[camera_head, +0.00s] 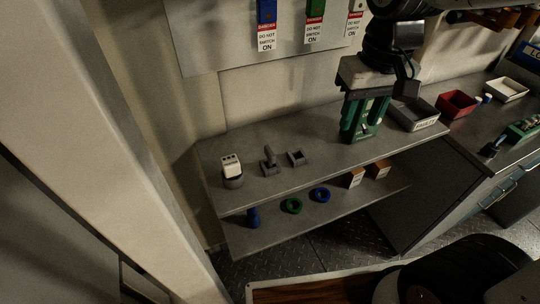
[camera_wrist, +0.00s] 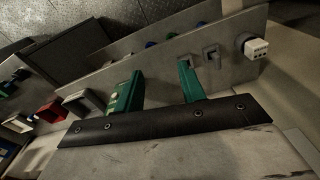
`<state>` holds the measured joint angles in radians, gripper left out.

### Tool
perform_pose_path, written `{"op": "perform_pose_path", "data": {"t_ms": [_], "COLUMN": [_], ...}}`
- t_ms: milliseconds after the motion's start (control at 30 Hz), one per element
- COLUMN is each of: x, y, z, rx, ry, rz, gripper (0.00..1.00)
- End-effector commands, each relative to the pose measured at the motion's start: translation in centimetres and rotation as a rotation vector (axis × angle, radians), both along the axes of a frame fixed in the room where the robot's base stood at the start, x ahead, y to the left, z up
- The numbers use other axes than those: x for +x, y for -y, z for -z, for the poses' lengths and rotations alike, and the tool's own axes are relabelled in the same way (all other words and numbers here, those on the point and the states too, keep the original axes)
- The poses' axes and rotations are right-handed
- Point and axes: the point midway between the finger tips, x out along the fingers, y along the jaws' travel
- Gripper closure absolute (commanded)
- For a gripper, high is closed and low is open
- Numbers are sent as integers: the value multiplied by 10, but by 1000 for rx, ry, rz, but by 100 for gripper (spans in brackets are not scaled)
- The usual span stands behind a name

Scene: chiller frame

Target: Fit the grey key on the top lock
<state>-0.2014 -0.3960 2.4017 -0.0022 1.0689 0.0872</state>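On the upper grey shelf (camera_head: 330,140) stand a small grey upright piece (camera_head: 269,160) in a grey holder, a low square grey holder (camera_head: 297,158) that looks empty, and a pale block (camera_head: 231,167) in a round grey base. The upright piece seems to be the grey key, but it is too small to be sure. The pale block (camera_wrist: 256,48) and the grey piece (camera_wrist: 212,56) also show in the wrist view. My gripper (camera_head: 362,138) has green fingers, is open and empty, and hangs above the shelf, right of these pieces. I cannot tell which thing is the top lock.
Blue (camera_head: 266,12), green (camera_head: 315,8) and pale (camera_head: 356,5) locks with danger tags hang on the wall board. The lower shelf holds a green ring (camera_head: 292,206), a blue ring (camera_head: 320,195) and small boxes (camera_head: 353,178). A grey tray (camera_head: 415,116) and red bin (camera_head: 457,104) stand right.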

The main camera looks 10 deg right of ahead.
Motion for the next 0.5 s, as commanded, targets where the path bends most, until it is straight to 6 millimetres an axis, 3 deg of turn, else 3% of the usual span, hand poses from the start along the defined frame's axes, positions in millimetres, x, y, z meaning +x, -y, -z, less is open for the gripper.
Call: {"op": "perform_pose_path", "data": {"t_ms": [100,200,400,500], "x": [39,65,94,100], "y": [-41,-75,-129,-143], "z": [24,46,86,98], "rx": [-5,-8,-15,-17], "ry": [-29,-43,-60,-65], "rz": [-58,-96,-148,-160], "gripper": [60,60,60,60]}}
